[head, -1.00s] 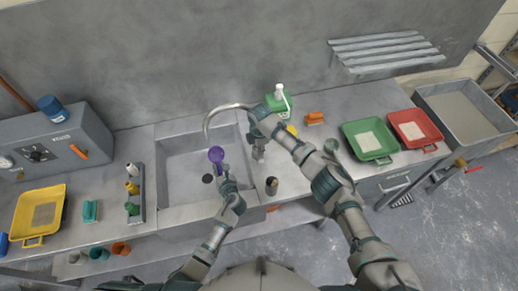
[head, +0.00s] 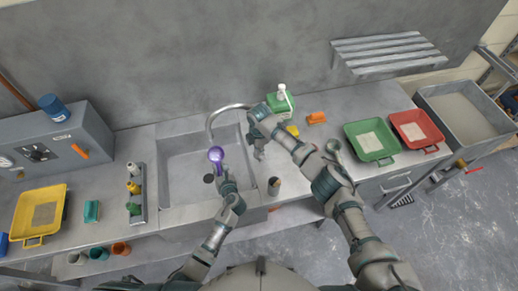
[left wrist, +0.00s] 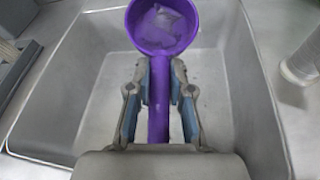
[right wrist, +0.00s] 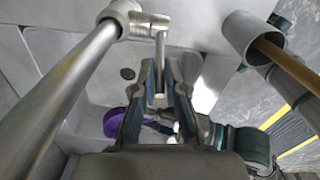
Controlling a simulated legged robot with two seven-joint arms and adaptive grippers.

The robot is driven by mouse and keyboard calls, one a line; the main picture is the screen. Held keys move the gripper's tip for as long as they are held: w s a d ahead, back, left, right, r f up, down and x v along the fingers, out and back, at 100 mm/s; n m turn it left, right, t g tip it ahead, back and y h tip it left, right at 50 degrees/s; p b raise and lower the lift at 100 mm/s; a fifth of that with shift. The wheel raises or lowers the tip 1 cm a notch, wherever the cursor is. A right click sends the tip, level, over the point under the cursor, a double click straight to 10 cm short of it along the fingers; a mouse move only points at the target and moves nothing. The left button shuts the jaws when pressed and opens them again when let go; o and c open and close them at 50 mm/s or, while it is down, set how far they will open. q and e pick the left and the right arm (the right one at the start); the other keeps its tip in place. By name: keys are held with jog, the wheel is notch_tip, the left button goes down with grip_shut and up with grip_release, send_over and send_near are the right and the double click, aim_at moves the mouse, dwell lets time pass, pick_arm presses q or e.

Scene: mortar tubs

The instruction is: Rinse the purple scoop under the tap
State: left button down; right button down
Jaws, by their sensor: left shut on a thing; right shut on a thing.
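The purple scoop (head: 216,154) is over the grey sink basin (head: 180,190), below the tap spout (head: 222,108). My left gripper (head: 222,174) is shut on its handle; the left wrist view shows the handle (left wrist: 159,110) between the fingers and the bowl (left wrist: 162,25) facing up, with a greyish patch inside. My right gripper (head: 259,152) is to the right of the spout. In the right wrist view its fingers (right wrist: 160,80) are shut on the tap lever (right wrist: 160,58). The scoop (right wrist: 115,122) is partly hidden there. I cannot tell whether water is running.
A green bottle (head: 278,98) stands behind my right arm. A cup with a wooden handle (head: 273,187) stands right of the basin. Green (head: 370,141) and red (head: 414,129) trays lie further right, a yellow tray (head: 40,212) at the left. The basin's left side is free.

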jog(key=shift+w+r, duration=0.1)
jog(key=shift+r, duration=0.1)
dwell(0.5)
jog(key=c, duration=1.5)
grip_release()
jog(key=shift+a, duration=0.1)
jog(key=o, duration=0.3)
notch_tip(320, 180, up, 12)
jog(key=shift+s, duration=0.25)
